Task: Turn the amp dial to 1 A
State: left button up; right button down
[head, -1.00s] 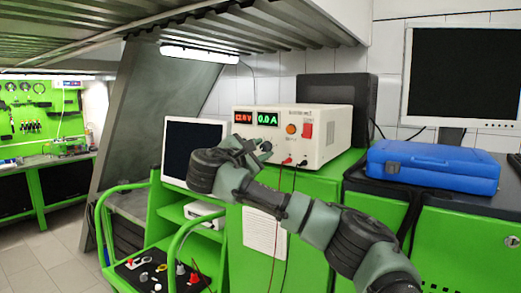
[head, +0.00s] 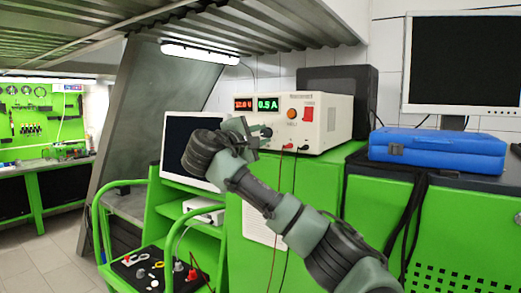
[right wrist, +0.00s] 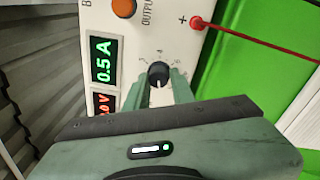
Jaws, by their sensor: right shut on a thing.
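The white power supply (head: 325,131) stands on the green bench. Its green amp display (head: 268,103) reads 0.5 A, and the same figure shows sideways in the right wrist view (right wrist: 103,60). A red volt display (head: 243,103) is beside it. The black amp dial (right wrist: 158,73) sits between the two fingers of my right gripper (right wrist: 158,85), which is shut on it. In the head view my right gripper (head: 258,134) is at the front panel and hides part of the dial area. My left gripper is in neither view.
An orange button (head: 292,113) and a red switch (head: 308,114) are right of the dial. Red (right wrist: 197,22) and black leads are plugged in below. A blue case (head: 437,150) lies on the right. A dark screen (head: 178,144) stands at left.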

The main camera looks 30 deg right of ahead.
jog(key=m+b, duration=0.2)
jog(key=shift+f+m, duration=0.25)
jog(key=shift+m, duration=0.15)
jog(key=shift+w+r+m+h+b, duration=0.15)
jog(key=shift+m+h+b, duration=0.15)
jog(key=shift+m+b, duration=0.95)
jog(key=shift+m, duration=0.45)
jog(key=c, duration=1.2)
grip_release()
jog(key=shift+s+r, duration=0.1)
jog(key=shift+s, duration=0.1)
